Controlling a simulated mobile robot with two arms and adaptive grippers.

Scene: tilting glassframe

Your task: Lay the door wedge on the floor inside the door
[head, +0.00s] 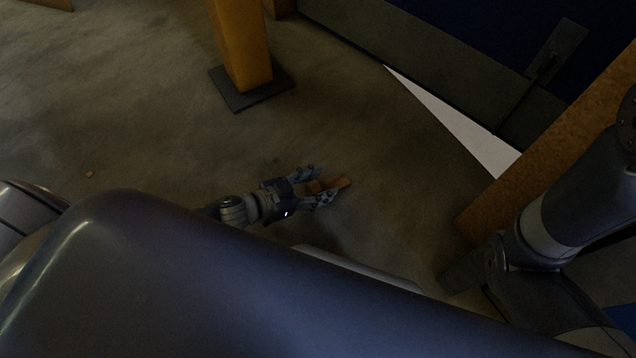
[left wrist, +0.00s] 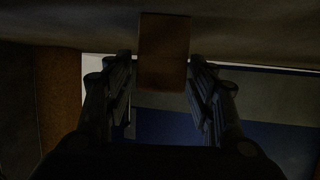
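The door wedge (head: 341,183) is a small orange-brown block. My right gripper is not in view.
An orange post (head: 240,45) on a dark foot plate (head: 252,88) stands at upper left of the gripper. Another orange beam (head: 550,145) rises at the right, near my right arm. Bare floor (head: 400,150) lies between the gripper and the door. A tiny scrap (head: 89,174) lies at left.

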